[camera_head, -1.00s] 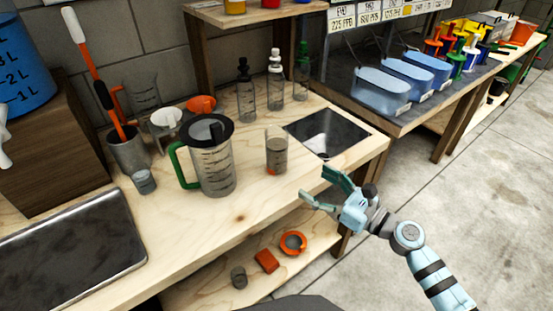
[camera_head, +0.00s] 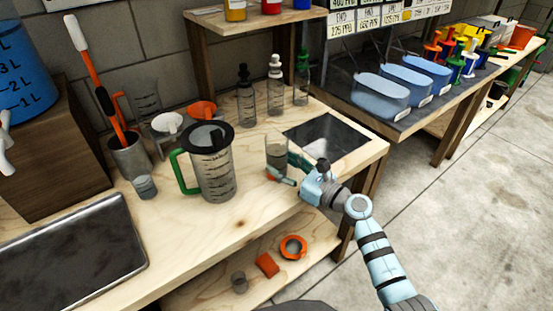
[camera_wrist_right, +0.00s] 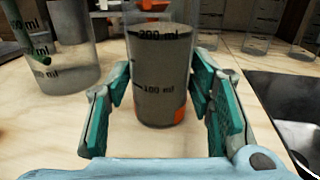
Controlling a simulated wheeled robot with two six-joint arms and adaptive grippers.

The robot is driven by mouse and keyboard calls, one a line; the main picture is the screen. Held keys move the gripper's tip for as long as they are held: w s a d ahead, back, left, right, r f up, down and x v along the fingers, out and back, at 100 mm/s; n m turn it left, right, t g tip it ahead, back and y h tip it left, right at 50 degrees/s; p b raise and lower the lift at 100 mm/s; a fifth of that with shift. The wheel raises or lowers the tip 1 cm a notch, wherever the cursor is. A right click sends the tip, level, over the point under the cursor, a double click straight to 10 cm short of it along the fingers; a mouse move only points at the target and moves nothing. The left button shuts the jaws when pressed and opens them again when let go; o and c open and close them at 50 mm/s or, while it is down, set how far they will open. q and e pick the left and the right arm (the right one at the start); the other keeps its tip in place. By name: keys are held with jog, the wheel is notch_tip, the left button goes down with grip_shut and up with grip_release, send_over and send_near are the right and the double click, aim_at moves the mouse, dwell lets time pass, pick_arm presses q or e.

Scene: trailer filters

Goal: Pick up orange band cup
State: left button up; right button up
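The orange band cup (camera_head: 276,147) is a clear cup with grey-brown contents, upright on the wooden bench, left of the sink. In the right wrist view the cup (camera_wrist_right: 160,80) shows volume marks and a small orange patch low on its side. My right gripper (camera_head: 284,169) is at the cup, low on its near side. In the right wrist view my right gripper (camera_wrist_right: 160,95) is open, with one green-padded finger on each side of the cup. Small gaps seem to show between pads and cup. My left gripper is not in view.
A large pitcher with a green handle (camera_head: 213,170) stands left of the cup. The sink (camera_head: 325,140) is to the right. Several bottles (camera_head: 246,100) stand behind. A dark tray (camera_head: 70,255) lies at the left. A lower shelf (camera_head: 215,285) holds orange parts.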

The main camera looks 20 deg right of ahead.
jog(key=c, duration=0.7)
jog(key=shift+r, duration=0.15)
